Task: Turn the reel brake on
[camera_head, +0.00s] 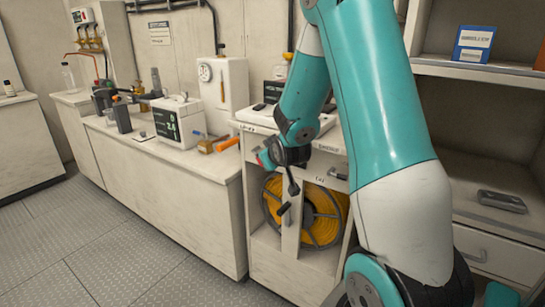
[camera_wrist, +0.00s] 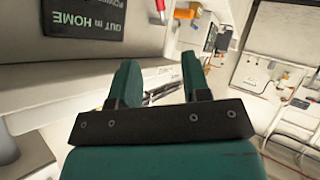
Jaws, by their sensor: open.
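A reel (camera_head: 325,215) wound with yellow hose or cable stands in an open bay of the pale cabinet. A dark lever or crank with a black grip (camera_head: 284,208) hangs in front of a pale upright post at the reel's left. A small dark fitting (camera_head: 338,172) sits above the reel at the right. I cannot tell which of these is the brake. My gripper (camera_head: 263,159) is above and left of the reel, partly hidden by my wrist. In the wrist view my gripper (camera_wrist: 160,72) has two teal fingers spread apart, with nothing seen held between them.
A long counter (camera_head: 165,165) to the left bears a white box (camera_head: 179,121), bottles and an orange cylinder (camera_head: 228,143). Shelves with a blue box (camera_head: 474,44) are at the right. A dark sign (camera_wrist: 82,20) shows in the wrist view. The floor at the lower left is clear.

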